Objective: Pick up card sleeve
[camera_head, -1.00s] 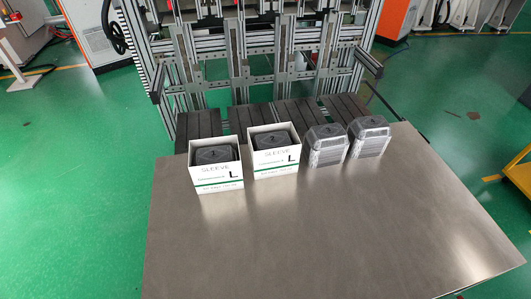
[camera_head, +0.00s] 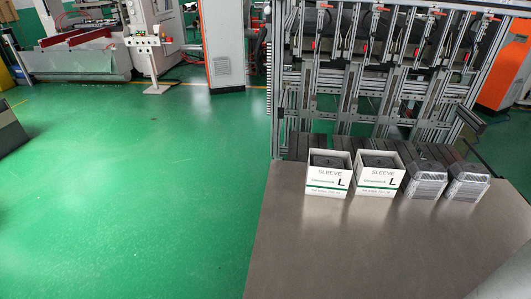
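Two white card sleeve boxes stand upright side by side near the back edge of the metal table. The left card sleeve box (camera_head: 327,187) and the right card sleeve box (camera_head: 377,184) both have open tops, with a dark stack showing inside each. A small gap lies between them. My gripper is not in view.
The bare metal table (camera_head: 380,250) is clear in front of the boxes. An aluminium frame machine (camera_head: 375,100) with dark slotted plates stands right behind them. Open green floor (camera_head: 140,190) lies to the left, with an orange and white cabinet (camera_head: 223,55) at the back.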

